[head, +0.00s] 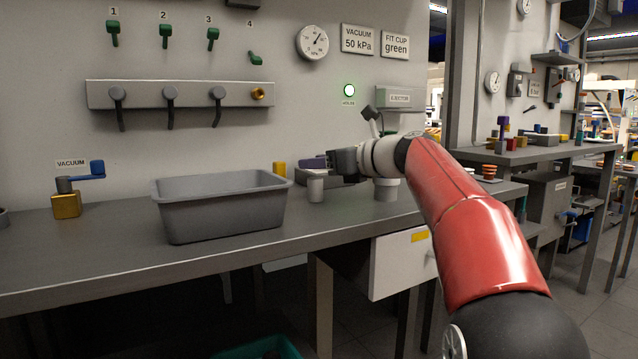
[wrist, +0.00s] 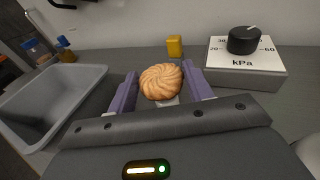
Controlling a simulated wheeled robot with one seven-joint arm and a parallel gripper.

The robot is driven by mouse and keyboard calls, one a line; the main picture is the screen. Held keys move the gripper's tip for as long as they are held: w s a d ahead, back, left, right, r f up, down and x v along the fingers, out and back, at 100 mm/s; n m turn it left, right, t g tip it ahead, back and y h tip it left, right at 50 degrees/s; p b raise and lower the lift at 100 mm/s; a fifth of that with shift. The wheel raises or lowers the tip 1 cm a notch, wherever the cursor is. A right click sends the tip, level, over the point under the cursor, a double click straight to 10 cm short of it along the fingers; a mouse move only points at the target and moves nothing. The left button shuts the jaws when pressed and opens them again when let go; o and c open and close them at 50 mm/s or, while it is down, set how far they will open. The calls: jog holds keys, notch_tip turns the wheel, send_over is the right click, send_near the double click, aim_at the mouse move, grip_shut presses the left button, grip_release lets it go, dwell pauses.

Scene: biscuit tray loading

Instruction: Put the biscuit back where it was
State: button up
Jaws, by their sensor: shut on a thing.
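A round golden biscuit (wrist: 161,82) with swirled ridges sits between the two purple fingers of my gripper (wrist: 160,88) in the wrist view. The fingers are shut on its sides. A small pale patch shows just under the biscuit. In the head view my gripper (head: 312,163) reaches left over the bench, at a short grey cylinder (head: 316,189). The biscuit cannot be made out there. Whether it touches the cylinder cannot be told.
A grey bin (head: 222,216) stands left of my gripper on the bench (head: 110,251). A yellow block (head: 279,169) stands behind. A kPa dial box (wrist: 245,68) is at the right in the wrist view. A brass valve with a blue handle (head: 84,178) stands far left.

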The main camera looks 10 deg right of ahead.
notch_tip(320, 180, down, 2)
jog(key=shift+f+b, duration=0.1)
jog(key=shift+b, duration=0.6)
jog(key=o, duration=0.7)
